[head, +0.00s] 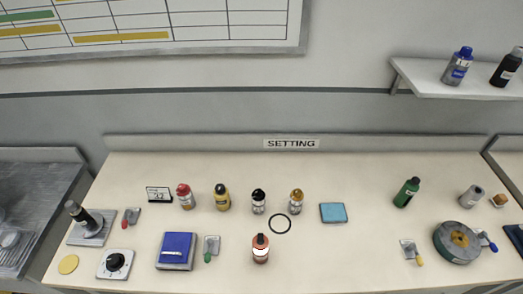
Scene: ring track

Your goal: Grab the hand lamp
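No object is unmistakably a hand lamp at this size. Neither of my grippers shows in the head view, so nothing is seen touching these objects.
The pale bench (340,255) holds several small bottles along its middle, a black ring (280,224), a light-blue block (333,212), a blue-topped scale-like box (176,250) and a green-grey wheel (457,242). A shelf (430,84) overhangs the back right. The front right-of-middle is clear.

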